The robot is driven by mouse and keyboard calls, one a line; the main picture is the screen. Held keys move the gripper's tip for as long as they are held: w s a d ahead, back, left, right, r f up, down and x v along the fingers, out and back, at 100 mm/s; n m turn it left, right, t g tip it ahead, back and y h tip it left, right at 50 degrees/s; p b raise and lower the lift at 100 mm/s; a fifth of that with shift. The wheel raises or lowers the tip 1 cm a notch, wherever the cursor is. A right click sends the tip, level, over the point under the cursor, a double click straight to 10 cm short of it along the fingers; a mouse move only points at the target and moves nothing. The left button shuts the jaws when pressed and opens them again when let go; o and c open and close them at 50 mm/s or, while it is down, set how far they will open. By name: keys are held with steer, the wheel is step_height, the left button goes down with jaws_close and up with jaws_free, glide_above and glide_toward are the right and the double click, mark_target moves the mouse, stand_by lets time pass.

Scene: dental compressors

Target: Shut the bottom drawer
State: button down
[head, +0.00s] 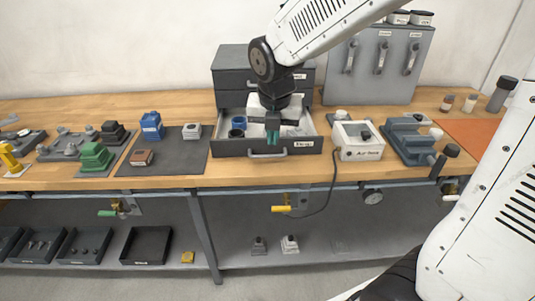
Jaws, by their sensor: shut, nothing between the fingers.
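The bottom drawer (230,148) of the grey drawer cabinet (231,58) is pulled out toward me over the wooden bench. Its front has a pale bar handle (267,156) and a small label at the right. A blue-rimmed round part (238,122) and some pale items lie inside; my arm hides part of the interior and of the upper drawers. My gripper (272,138) points down over the drawer, just behind its front panel and above the handle in the picture. Its teal fingers are shut and empty. I cannot tell whether they touch the drawer.
A white labelled box (358,141) with a cable stands close to the drawer's right. A dark mat (180,158) with small blocks lies to the left. Bare bench (225,176) runs in front of the drawer.

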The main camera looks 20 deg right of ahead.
steer(key=w+f, duration=0.2)
steer(key=f, duration=0.1)
steer(key=w+f+n, duration=0.1)
steer(key=w+f, duration=0.1)
steer(key=f, duration=0.2)
steer(key=w+d+f+n, duration=0.1)
steer(key=w+f, duration=0.1)
steer(key=f, duration=0.2)
steer(key=shift+f, duration=0.15)
steer(key=shift+w+d+f, duration=0.1)
steer(key=shift+w+d, duration=0.05)
steer(key=shift+w, duration=0.45)
